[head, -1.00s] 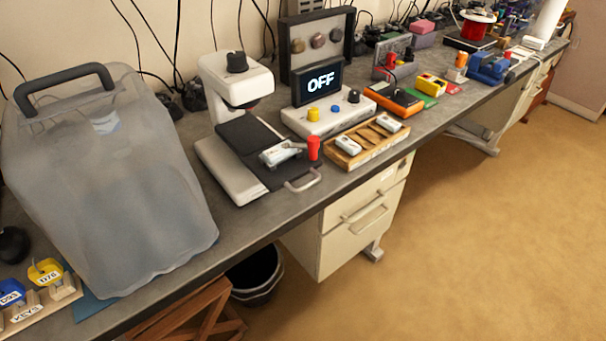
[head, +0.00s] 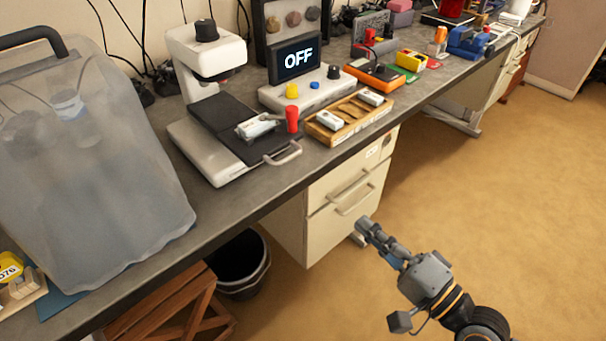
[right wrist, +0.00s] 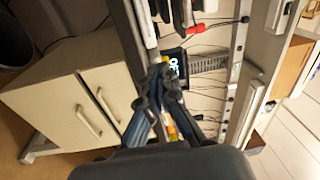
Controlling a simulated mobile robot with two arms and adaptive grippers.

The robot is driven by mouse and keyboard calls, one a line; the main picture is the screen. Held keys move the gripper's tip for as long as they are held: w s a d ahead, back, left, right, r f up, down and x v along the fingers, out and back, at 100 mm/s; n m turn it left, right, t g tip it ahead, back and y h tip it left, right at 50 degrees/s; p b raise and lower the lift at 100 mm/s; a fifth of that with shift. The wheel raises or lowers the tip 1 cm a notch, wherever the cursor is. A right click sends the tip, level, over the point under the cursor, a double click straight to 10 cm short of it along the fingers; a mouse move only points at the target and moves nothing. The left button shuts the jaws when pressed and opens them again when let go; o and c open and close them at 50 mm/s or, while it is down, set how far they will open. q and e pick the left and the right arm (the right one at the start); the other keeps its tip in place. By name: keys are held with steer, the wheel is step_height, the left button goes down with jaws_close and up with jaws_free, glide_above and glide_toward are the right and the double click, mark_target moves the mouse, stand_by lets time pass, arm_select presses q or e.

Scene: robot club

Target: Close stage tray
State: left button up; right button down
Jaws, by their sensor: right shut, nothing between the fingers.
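The stage tray (head: 229,122) is the black sliding plate of the white microscope-like device (head: 205,55) on the bench. It sticks out toward the bench's front edge, with a light metal handle (head: 284,154) at its front end. My right gripper (head: 364,226) is shut and empty, off the bench in front of the drawers, below and to the right of the handle. The shut fingers (right wrist: 159,72) also show in the right wrist view. My left gripper is not in view.
A grey translucent cover (head: 85,150) stands left of the device. White drawers (head: 345,190) and a black bin (head: 240,265) are below the bench.

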step_height(320, 180, up, 4)
steer(key=s+a+y, duration=0.1)
steer(key=s+a, duration=0.1)
steer(key=p, duration=0.4)
glide_toward(262, 134)
steer(key=v, duration=0.2)
steer(key=shift+s+d+r, duration=0.15)
steer(key=shift+s+r, duration=0.1)
steer(key=shift+s, duration=0.05)
steer(key=shift+w+a+p, duration=0.3)
steer(key=shift+w+a, duration=0.15)
steer(key=shift+w, duration=0.15)
steer(key=x, duration=0.3)
steer(key=f+p+x, duration=0.1)
steer(key=x, duration=0.7)
steer(key=shift+w+a+f, duration=0.1)
steer(key=shift+w+f, duration=0.2)
steer(key=shift+f, duration=0.05)
steer(key=shift+s+r, duration=0.1)
steer(key=shift+r, duration=0.1)
